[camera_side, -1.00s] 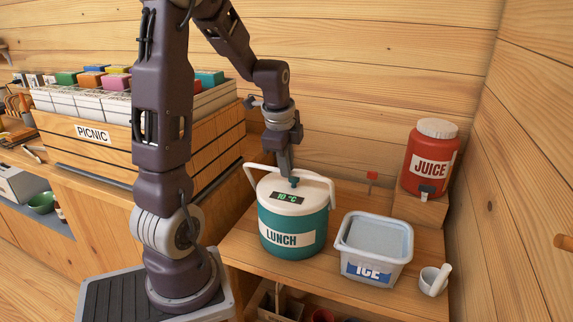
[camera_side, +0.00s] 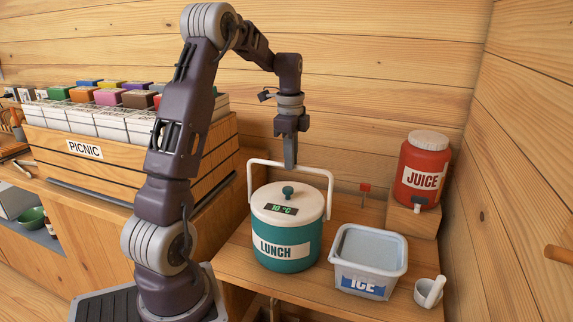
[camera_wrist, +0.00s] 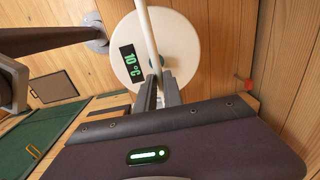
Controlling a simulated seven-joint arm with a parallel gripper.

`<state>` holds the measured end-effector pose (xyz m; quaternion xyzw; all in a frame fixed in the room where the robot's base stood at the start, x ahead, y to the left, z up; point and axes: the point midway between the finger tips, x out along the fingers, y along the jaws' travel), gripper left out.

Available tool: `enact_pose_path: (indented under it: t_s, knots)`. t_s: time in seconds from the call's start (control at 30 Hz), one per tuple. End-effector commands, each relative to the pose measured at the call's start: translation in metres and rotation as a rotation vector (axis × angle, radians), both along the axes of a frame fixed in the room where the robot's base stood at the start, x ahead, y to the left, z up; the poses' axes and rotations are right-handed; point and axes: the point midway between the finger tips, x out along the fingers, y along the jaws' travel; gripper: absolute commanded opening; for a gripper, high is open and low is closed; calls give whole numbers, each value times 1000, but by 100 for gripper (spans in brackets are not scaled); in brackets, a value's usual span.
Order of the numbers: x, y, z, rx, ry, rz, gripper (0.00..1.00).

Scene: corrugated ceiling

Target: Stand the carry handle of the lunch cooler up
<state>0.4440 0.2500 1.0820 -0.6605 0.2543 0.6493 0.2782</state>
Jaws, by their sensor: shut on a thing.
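The lunch cooler (camera_side: 287,243) is a teal drum with a white lid, a green knob and a "10 °C" display, standing on the wooden counter. Its white carry handle (camera_side: 262,162) is raised, with its crossbar above the back part of the lid. It looks near upright, but the exact angle is hard to tell. My gripper (camera_side: 290,166) points down and is shut on the crossbar near its middle. In the wrist view, the fingers (camera_wrist: 159,92) close on the white handle (camera_wrist: 148,35) over the lid (camera_wrist: 185,45); the grip hides part of the bar.
A red juice jug (camera_side: 421,172) sits on a wooden block behind. A picnic crate (camera_side: 130,160) is at left.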

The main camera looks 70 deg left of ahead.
Motion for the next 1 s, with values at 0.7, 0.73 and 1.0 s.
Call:
enact_pose_path:
  t_s: [0.7, 0.73, 1.0]
  knots:
    - [0, 1, 10, 4, -1, 1, 33]
    - [0, 1, 16, 6, -3, 1, 33]
    - [-2, 0, 64, 4, 0, 1, 33]
